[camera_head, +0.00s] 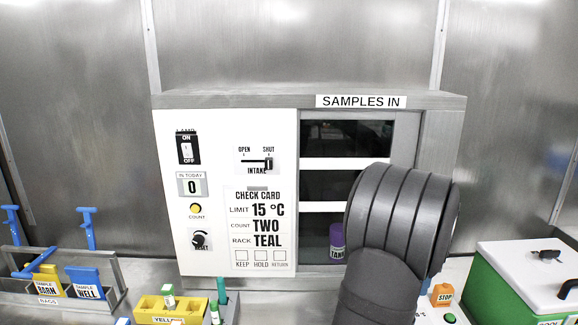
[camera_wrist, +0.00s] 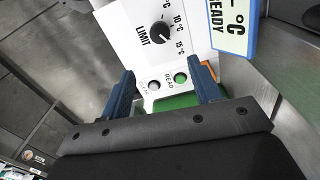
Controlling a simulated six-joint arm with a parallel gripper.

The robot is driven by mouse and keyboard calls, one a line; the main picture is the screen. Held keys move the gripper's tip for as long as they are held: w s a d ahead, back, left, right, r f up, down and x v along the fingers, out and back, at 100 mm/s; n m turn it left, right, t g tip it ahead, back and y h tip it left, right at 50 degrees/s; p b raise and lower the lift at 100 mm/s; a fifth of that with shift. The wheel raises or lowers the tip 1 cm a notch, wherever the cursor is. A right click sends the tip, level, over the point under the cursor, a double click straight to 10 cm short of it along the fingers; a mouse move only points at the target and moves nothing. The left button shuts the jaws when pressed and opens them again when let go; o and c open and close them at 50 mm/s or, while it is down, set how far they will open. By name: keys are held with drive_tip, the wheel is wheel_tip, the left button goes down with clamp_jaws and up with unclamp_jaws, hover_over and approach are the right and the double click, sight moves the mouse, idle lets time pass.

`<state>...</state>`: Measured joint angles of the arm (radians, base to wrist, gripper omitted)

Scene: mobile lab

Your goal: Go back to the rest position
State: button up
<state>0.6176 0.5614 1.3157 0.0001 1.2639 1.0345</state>
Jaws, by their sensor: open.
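My gripper (camera_wrist: 165,80) shows in the wrist view with its two dark blue fingers spread apart and nothing between them. Beyond the fingers is a white panel (camera_wrist: 128,42) with a black LIMIT knob (camera_wrist: 160,34). A green READ button (camera_wrist: 181,78) and a pale button (camera_wrist: 153,86) sit on it, seen in the gap between the fingers. I cannot tell whether the fingers touch the panel. In the head view my dark grey arm covers the lower right of the cabinet; the gripper itself is hidden there.
The SAMPLES IN cabinet (camera_head: 270,98) stands at the back. A purple-labelled tube (camera_head: 337,240) is beside my arm. At left are a grey rack (camera_head: 20,284) with bags and a yellow rack (camera_head: 172,313). A green box with a white lid (camera_head: 525,270) stands at right.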

wheel_tip(320, 180, down, 14)
drive_tip(key=shift+f, duration=0.2)
drive_tip(key=n, duration=0.4)
drive_tip(key=shift+r+n, duration=0.1)
drive_tip(key=shift+n, duration=0.3)
drive_tip(key=n, duration=0.4)
drive_tip(key=shift+n, duration=0.3)
drive_tip(key=n, duration=0.4)
drive_tip(key=shift+n, duration=2.7)
